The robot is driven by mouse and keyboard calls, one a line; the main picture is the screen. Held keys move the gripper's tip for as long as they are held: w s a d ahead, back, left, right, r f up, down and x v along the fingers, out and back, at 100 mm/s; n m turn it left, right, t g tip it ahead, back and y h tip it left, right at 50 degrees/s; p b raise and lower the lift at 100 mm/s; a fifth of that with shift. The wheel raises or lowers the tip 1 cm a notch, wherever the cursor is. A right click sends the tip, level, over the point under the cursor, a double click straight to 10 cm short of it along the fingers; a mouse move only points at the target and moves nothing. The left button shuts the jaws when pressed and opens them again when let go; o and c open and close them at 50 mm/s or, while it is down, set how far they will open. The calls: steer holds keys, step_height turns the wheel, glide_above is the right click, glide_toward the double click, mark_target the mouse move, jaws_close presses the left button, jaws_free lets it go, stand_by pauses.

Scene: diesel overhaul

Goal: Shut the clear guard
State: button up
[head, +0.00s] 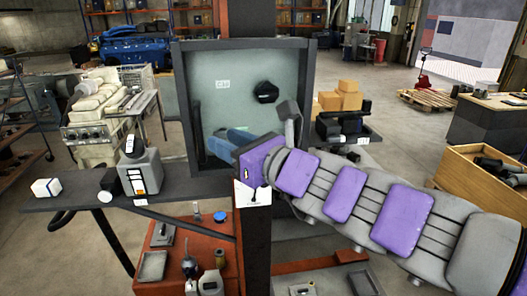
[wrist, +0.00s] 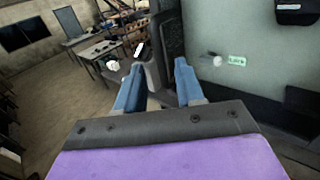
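A dark square frame (head: 309,110) holds a pale greenish, see-through-looking panel (head: 235,75), which I take to be the clear guard. A dark upright bar (head: 197,112) runs along its left side, perhaps a handle. Whether the guard is open or shut I cannot tell. My gripper (head: 228,143) is in front of the panel's lower part. In the wrist view its two blue fingers (wrist: 158,85) are spread apart with nothing visibly held. The panel (wrist: 225,80) is to their right. A dark upright part (wrist: 172,35) stands just beyond the fingertips; contact is unclear.
A dark shelf (head: 85,198) extends left of the frame, bearing a grey device (head: 140,172) and a white box (head: 46,188). An orange-red bench (head: 205,258) with small parts lies below. A dark post (head: 253,235) stands in front. Cardboard boxes (head: 340,96) are behind right.

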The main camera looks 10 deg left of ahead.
steer(key=p+v, duration=0.1)
steer(key=v, duration=0.7)
stand_by(0.4)
steer(key=shift+s+a+f, duration=0.1)
steer(key=shift+s, duration=0.05)
steer(key=s+f+n+g+h+b, duration=0.2)
steer(key=s+f+n+g+b, duration=0.25)
steer(key=f, duration=0.65)
steer(key=s+f+n+g+h+b, duration=0.1)
steer(key=s+f+n+b, duration=0.45)
steer(key=f, duration=0.55)
steer(key=s+f+n+g+h+b, duration=0.2)
steer(key=f+n+b, duration=0.4)
steer(key=f, duration=0.5)
steer(key=s+d+f+n+g+h+b, duration=0.2)
steer(key=s+d+f+n+h+b, duration=0.2)
steer(key=d+f, duration=0.5)
steer(key=s+d+f+n+g+h+b, duration=0.2)
steer(key=s+d+f+n+h+b, duration=0.2)
steer(key=d+f, duration=0.6)
step_height(320, 180, down, 3)
steer(key=s+h+b, duration=0.2)
steer(key=b, duration=0.1)
steer(key=shift+s+d+f+n, duration=0.25)
steer(key=shift+s+n, duration=0.15)
